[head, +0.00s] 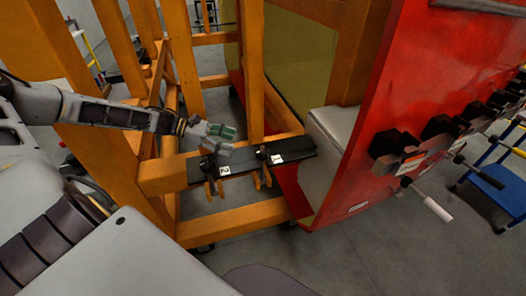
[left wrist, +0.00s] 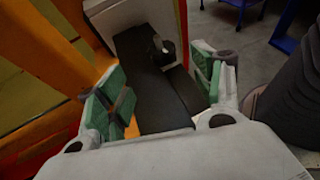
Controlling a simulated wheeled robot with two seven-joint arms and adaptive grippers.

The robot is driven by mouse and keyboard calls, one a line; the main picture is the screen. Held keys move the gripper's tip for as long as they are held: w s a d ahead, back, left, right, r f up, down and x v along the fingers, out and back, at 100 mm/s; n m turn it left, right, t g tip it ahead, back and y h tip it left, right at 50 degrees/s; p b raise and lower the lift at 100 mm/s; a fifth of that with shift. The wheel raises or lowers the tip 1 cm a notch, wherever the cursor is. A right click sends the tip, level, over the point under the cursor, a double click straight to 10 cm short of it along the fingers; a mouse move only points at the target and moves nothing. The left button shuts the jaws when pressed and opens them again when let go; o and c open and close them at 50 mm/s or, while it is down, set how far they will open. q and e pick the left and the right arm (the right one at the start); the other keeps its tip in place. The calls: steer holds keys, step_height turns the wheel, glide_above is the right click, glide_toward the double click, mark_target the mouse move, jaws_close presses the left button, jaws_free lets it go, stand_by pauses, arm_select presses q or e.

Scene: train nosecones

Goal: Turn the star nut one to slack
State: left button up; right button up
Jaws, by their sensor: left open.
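Star nut one (head: 262,151) is a small dark knob on a black bar (head: 240,163), beside a white label reading 1. Star nut two (head: 208,164) stands on the same bar to the left, beside a label reading 2. My left gripper (head: 226,139) has green pads and is open, above the bar and near star nut two. In the left wrist view, the open fingers (left wrist: 166,92) straddle the view of the bar (left wrist: 150,90). A dark knob (left wrist: 163,50) shows beyond the fingertips, apart from them; its label is not readable. My right gripper is not seen.
Orange frame beams (head: 255,75) stand around the bar. A grey-white block (head: 335,150) and a red panel (head: 385,75) with dark clamps (head: 400,155) stand right of it. A blue step (head: 490,190) is at far right.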

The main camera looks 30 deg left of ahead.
mark_target(261, 151)
arm_select(q)
steer(key=shift+x, duration=2.3)
steer(key=shift+b+x, duration=0.65)
steer(key=shift+x, duration=0.45)
steer(key=shift+w+d+f+b, duration=0.25)
steer(key=shift+d+f+b, duration=0.1)
steer(key=shift+d, duration=0.15)
steer(key=shift+w+d+f+b, duration=0.2)
steer(key=shift+w+d+b, duration=0.15)
steer(key=shift+b, duration=0.3)
steer(key=shift+b+x, duration=0.8)
steer(key=shift+w+d+f+b, duration=0.2)
steer(key=shift+d+b, duration=0.25)
steer(key=shift+b+x, duration=0.6)
steer(key=shift+x, duration=0.2)
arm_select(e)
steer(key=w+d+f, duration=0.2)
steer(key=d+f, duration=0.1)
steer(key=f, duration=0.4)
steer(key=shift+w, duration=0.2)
arm_select(q)
steer(key=shift+r, duration=0.1)
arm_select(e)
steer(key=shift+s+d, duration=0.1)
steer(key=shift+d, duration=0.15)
